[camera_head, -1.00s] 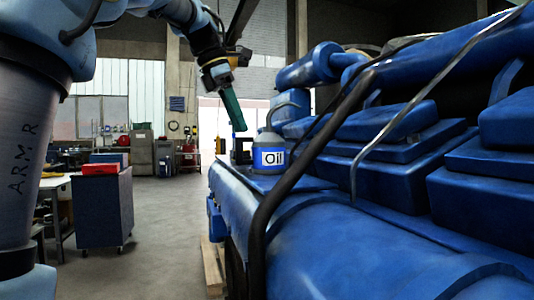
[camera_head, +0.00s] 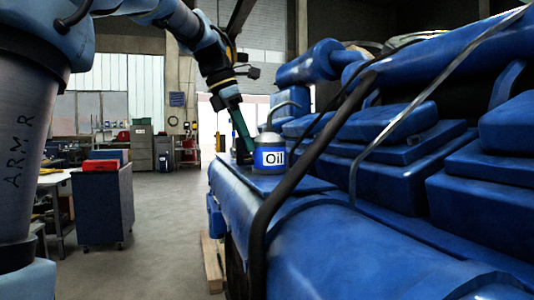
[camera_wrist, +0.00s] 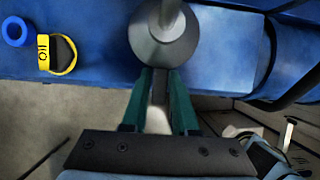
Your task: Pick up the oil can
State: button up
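The oil can (camera_head: 269,158) is grey with a blue band and a white "Oil" label. It stands upright on the blue engine's ledge (camera_head: 236,184), its thin spout curving up to the right. In the wrist view the can (camera_wrist: 163,42) is seen from above, just beyond the fingertips. My gripper (camera_head: 248,149) has green fingers pointing down at the can's left side in the head view. In the wrist view the gripper (camera_wrist: 160,72) is open, with a narrow gap between its fingers. Whether the fingertips touch the can I cannot tell.
A black hose (camera_head: 293,168) and blue engine blocks (camera_head: 395,128) stand to the right. A blue cabinet (camera_head: 103,205) stands left across open floor (camera_head: 165,225).

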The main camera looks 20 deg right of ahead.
grip_shut()
dwell(0.8)
